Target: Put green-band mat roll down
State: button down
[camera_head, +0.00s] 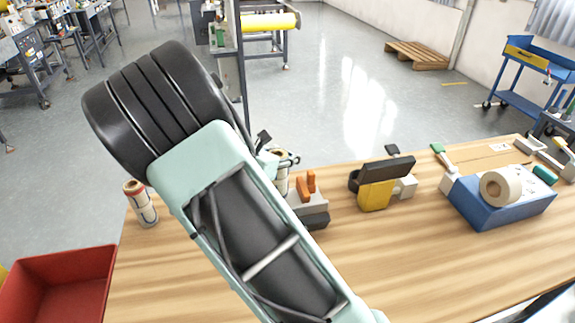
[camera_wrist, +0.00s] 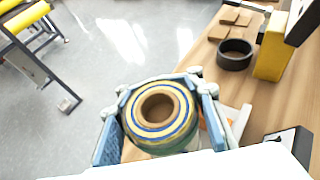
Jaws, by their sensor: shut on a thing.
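My gripper (camera_wrist: 160,122) is shut on a mat roll (camera_wrist: 158,108) with a brown core, blue and yellowish rings at its end, and a greenish side, which fits the green-band mat roll. In the wrist view I look down onto its open end, with a blue-padded finger on each side. In the head view the held roll (camera_head: 282,182) shows partly behind my arm, upright near the table's far edge. Whether its base touches the wooden table (camera_head: 400,245) cannot be told. Another mat roll (camera_head: 140,205) stands upright at the table's left end, apart from my gripper.
A grey fixture with orange blocks (camera_head: 308,188) stands just right of the held roll. Further right are a yellow-black tool (camera_head: 376,194), a green-ended brush (camera_head: 443,160) and a blue box (camera_head: 510,210) bearing a white roll (camera_head: 501,187). A red bin (camera_head: 60,285) is at lower left.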

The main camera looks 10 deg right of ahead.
jog(key=shift+f, duration=1.55)
jog(key=shift+f+b, duration=0.2)
jog(key=shift+b, duration=0.1)
jog(key=c, duration=1.3)
grip_release()
jog(key=shift+o, duration=0.2)
jog(key=shift+r, duration=0.1)
jog(key=v, duration=1.2)
jog(key=shift+r+p, duration=0.15)
jog(key=shift+p, duration=0.25)
